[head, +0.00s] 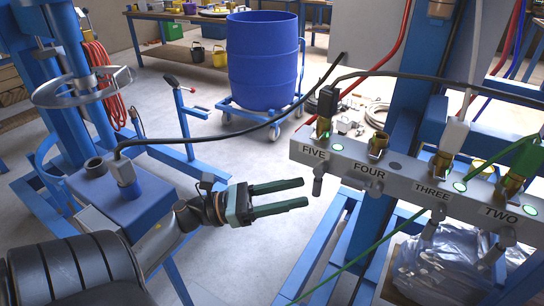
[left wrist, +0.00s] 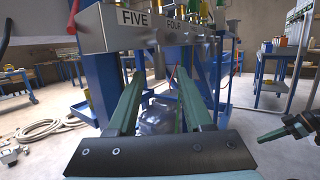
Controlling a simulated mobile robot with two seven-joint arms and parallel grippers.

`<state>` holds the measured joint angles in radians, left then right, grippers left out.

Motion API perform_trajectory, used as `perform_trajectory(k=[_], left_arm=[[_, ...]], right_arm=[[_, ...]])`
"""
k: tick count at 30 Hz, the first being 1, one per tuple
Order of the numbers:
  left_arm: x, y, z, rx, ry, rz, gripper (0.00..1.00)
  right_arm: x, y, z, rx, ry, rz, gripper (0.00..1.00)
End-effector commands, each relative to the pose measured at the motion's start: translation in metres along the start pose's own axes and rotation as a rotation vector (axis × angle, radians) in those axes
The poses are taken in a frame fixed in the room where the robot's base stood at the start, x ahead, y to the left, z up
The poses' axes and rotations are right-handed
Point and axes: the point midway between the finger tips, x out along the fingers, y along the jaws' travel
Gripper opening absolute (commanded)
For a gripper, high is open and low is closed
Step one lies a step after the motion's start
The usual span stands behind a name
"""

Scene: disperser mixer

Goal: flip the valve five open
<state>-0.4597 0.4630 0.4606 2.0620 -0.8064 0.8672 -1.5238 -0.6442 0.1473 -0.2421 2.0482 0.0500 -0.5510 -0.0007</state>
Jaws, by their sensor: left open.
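The manifold bar (head: 410,186) is grey, with labels FIVE, FOUR, THREE and TWO. Valve five (head: 324,127) is at its left end, with a brass fitting and a black hose on top. A short grey lever (head: 318,182) hangs below the FIVE label. My left gripper (head: 305,192) is open and empty, its fingers pointing right, with the tips just left of that lever in the picture. Contact cannot be told. In the left wrist view the FIVE label (left wrist: 133,18) is above the fingers. My right gripper (left wrist: 275,132) shows at the right edge there; its jaws are unclear.
A blue drum (head: 263,65) stands on a wheeled dolly behind. A blue frame (head: 400,120) carries the manifold. A black cable (head: 230,133) arcs over my left gripper. A clear plastic bag (head: 440,270) lies below the valves. Floor between drum and gripper is open.

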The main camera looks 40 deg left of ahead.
Motion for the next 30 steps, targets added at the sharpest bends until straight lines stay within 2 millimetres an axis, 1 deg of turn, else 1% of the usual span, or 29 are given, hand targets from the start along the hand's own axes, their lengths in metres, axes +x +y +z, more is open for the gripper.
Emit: perform_trajectory(k=[1,3,6,9,13,27,30], left_arm=[[-0.011,0.001,-0.002,-0.004,0.001,0.004,0.51],[-0.022,0.000,-0.002,-0.002,0.001,0.003,0.51],[-0.034,0.001,-0.001,-0.002,0.000,0.002,0.51],[-0.040,0.000,-0.001,-0.001,0.000,0.001,0.51],[-0.043,0.000,0.000,0.000,-0.001,0.001,0.51],[-0.042,0.000,0.000,-0.001,-0.001,0.000,0.51],[-0.041,0.001,-0.001,-0.044,-0.013,0.017,0.51]], right_arm=[[0.001,0.001,0.001,0.000,0.001,0.001,0.00],[0.001,0.001,0.001,0.000,0.004,0.002,0.00],[0.000,0.001,0.000,0.001,0.007,0.002,0.00],[0.000,0.001,0.000,0.001,0.007,0.003,0.00],[0.000,0.001,0.002,0.001,0.004,0.003,0.00],[0.000,0.002,0.005,0.002,-0.003,0.003,0.00],[0.000,0.001,0.005,0.003,-0.004,0.003,0.00]])
